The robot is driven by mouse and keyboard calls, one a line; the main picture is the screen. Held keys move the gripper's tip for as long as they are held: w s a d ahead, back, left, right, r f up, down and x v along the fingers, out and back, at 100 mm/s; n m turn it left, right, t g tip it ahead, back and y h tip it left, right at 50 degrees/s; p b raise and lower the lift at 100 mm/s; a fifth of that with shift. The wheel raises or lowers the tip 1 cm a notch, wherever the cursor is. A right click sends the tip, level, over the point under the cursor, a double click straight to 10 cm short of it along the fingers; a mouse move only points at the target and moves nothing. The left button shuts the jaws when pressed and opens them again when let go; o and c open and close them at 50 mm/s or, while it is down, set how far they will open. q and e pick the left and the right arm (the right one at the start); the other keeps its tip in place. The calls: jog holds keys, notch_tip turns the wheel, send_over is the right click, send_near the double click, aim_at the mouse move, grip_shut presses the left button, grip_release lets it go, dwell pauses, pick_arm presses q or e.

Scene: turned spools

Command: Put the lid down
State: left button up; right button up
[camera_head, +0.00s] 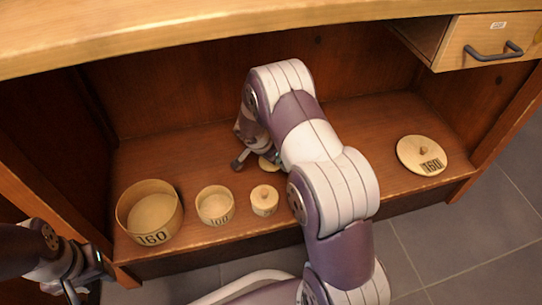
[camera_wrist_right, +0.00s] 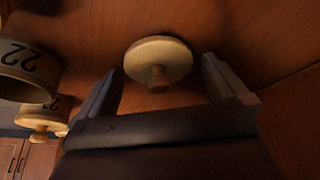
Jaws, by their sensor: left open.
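A small round pale wooden lid with a knob (camera_wrist_right: 158,62) shows in the right wrist view, knob side toward the camera, against the brown wood. My right gripper (camera_wrist_right: 165,85) has its fingers spread with a gap on each side of the lid. In the head view this lid (camera_head: 268,163) is mostly hidden by my right gripper (camera_head: 250,158) and arm. A larger lid marked 160 (camera_head: 422,155) lies on the shelf at the right. My left gripper (camera_head: 88,273) is open and empty at the lower left, outside the shelf.
On the shelf floor stand a large open round box marked 160 (camera_head: 150,218), a medium open box (camera_head: 215,206) and a small box with its lid on (camera_head: 264,201). A drawer (camera_head: 488,45) hangs at upper right.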

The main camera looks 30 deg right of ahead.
aim_at(265, 166)
jog(key=shift+r+p, duration=0.4)
jog(key=p+v, duration=0.1)
jog(key=v, duration=0.2)
jog(key=shift+a+r+p, duration=0.1)
jog(key=shift+r+p, duration=0.2)
jog(key=shift+p, duration=0.1)
jog(key=shift+s+a+r, duration=0.15)
jog(key=shift+a+r, duration=0.05)
jog(key=shift+a, duration=0.15)
jog(key=shift+s+a+r, duration=0.15)
jog(key=shift+a, duration=0.25)
jog(key=a+b, duration=0.1)
jog(key=s+a+b, duration=0.1)
jog(key=a, duration=0.1)
jog(key=a+b, duration=0.1)
jog(key=shift+s+a+f, duration=0.2)
jog(key=shift+s+f, duration=0.1)
jog(key=shift+s, duration=0.1)
jog(key=a, duration=0.2)
jog(key=s+a+b, duration=0.1)
jog(key=a, duration=0.1)
jog(key=s+a, duration=0.1)
jog(key=shift+s+a+r+b, duration=0.2)
jog(key=shift+a+r+b, duration=0.1)
jog(key=shift+a, duration=0.1)
